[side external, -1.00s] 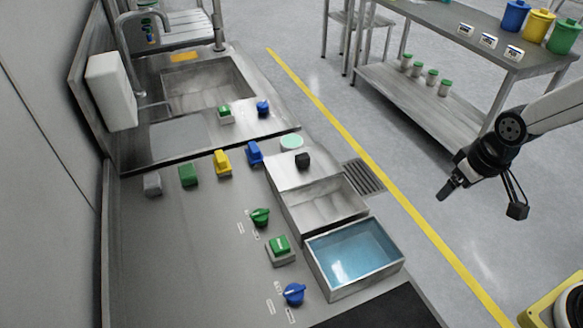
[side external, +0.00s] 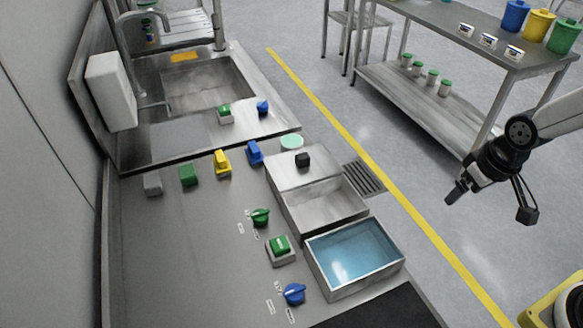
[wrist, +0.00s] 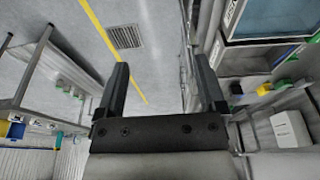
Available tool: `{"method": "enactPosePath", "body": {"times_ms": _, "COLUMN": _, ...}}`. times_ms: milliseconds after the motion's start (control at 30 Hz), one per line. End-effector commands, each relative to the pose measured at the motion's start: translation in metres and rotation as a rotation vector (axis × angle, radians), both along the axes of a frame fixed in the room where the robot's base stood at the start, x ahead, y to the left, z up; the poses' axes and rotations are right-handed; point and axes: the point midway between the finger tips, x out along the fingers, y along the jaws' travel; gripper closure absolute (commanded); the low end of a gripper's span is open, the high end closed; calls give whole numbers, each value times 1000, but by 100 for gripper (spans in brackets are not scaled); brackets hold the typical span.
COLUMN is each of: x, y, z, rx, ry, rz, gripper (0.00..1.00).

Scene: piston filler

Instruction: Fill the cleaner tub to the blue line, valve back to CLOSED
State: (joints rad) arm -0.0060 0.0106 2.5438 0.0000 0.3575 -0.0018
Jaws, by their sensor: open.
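A square steel tub holding blue liquid (side external: 314,262) stands at the front right of the steel counter. It also shows at the top right of the wrist view (wrist: 226,44). An empty-looking steel basin (side external: 290,217) is just behind it. I cannot make out a blue line or which tub is the cleaner's. A blue knob (side external: 294,294) and a green knob (side external: 260,217) sit left of the tubs beside small white labels too small to read. A green push-button (side external: 280,244) is between them. My gripper (side external: 455,194) is open and empty, right of the counter above the floor; its fingers show in the wrist view (wrist: 162,70).
A sink (side external: 205,88) with a faucet is at the back left. Green, yellow and blue blocks line the counter behind the knobs. A shelf table (side external: 440,45) with tubs and jars stands at the back right. The floor between is clear, with a drain grate (side external: 364,177).

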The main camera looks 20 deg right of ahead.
Motion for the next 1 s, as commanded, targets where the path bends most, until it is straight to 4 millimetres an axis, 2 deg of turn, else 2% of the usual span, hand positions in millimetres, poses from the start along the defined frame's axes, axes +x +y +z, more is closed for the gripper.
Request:
{"method": "enactPosePath", "body": {"times_ms": 167, "x": 22, "y": 10, "z": 2, "rx": -2, "ry": 12, "rz": 40, "gripper": 11}}
{"method": "enactPosePath", "body": {"times_ms": 367, "x": 65, "y": 34, "z": 5, "rx": -8, "ry": 35, "rz": 120, "gripper": 11}}
{"method": "enactPosePath", "body": {"times_ms": 700, "x": 140, "y": 96, "z": 0, "rx": -22, "ry": 83, "rz": 285, "gripper": 11}}
{"method": "enactPosePath", "body": {"times_ms": 1000, "x": 188, "y": 164, "z": -14, "rx": -39, "ry": 124, "rz": 430, "gripper": 11}}
